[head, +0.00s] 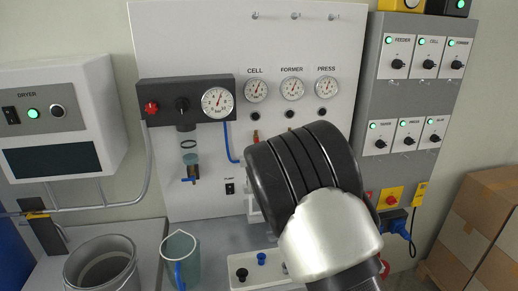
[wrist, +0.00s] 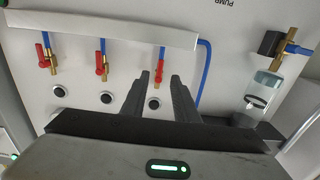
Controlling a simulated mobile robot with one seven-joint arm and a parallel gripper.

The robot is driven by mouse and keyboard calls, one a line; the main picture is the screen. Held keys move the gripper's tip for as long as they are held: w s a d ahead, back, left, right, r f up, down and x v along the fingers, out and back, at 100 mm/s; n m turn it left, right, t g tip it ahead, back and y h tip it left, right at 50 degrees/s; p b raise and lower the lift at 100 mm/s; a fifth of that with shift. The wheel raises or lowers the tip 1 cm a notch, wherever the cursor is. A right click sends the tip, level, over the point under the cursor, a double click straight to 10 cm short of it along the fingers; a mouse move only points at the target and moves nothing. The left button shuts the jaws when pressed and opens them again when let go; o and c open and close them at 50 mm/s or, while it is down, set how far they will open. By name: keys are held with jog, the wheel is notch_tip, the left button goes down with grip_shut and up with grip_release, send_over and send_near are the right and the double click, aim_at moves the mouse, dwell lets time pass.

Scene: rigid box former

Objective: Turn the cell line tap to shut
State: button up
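The wrist view shows the panel upside down. Three brass taps with red lever handles hang in a row there. The cell line tap (wrist: 158,75) is the right-hand one, nearest the blue hose; its red lever lies roughly along its brass body. In the head view a bit of its red handle (head: 255,137) shows under the CELL gauge (head: 256,90). My gripper (wrist: 158,76) is open, its two dark fingers on either side of the red lever in the picture. I cannot tell whether they touch it. In the head view my wrist hides the fingers.
The former tap (wrist: 102,66) and press tap (wrist: 44,56) are beside it in the wrist view. Black round knobs (wrist: 106,97) sit near the taps. A filter bowl (wrist: 262,90) is at right.

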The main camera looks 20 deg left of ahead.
jog(key=x, duration=0.5)
jog(key=shift+d+p, duration=0.1)
jog(key=shift+p, duration=0.2)
grip_shut()
